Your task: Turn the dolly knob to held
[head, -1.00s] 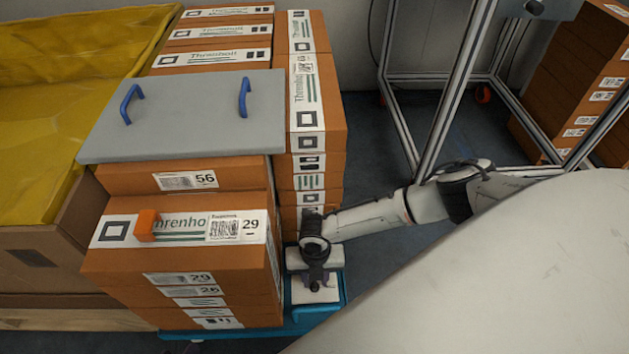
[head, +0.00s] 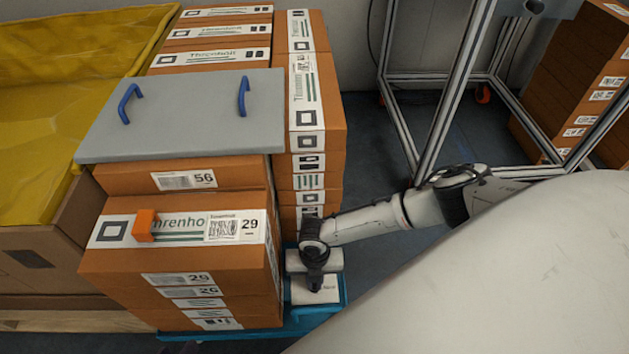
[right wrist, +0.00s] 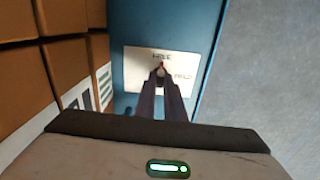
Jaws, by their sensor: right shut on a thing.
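The blue dolly (head: 345,285) stands under the stacked orange boxes, and its right corner carries a white label plate (head: 328,290). In the right wrist view the plate (right wrist: 134,84) has lettering at its top, which looks like FREE, and at its right, which looks like HELD. The knob (right wrist: 160,70) is mostly hidden between my fingers; its small red mark points up toward the top lettering. My right gripper (right wrist: 161,78) is shut on the knob, pointing down at the plate. It also shows in the head view (head: 316,286). My left gripper is not in view.
Orange boxes (head: 175,268) rise close to the left of my right gripper, with a grey lid with blue handles (head: 190,125) on top. A yellow-lined bin (head: 60,120) is at the left. A metal frame (head: 445,110) stands behind. Floor right of the dolly is clear.

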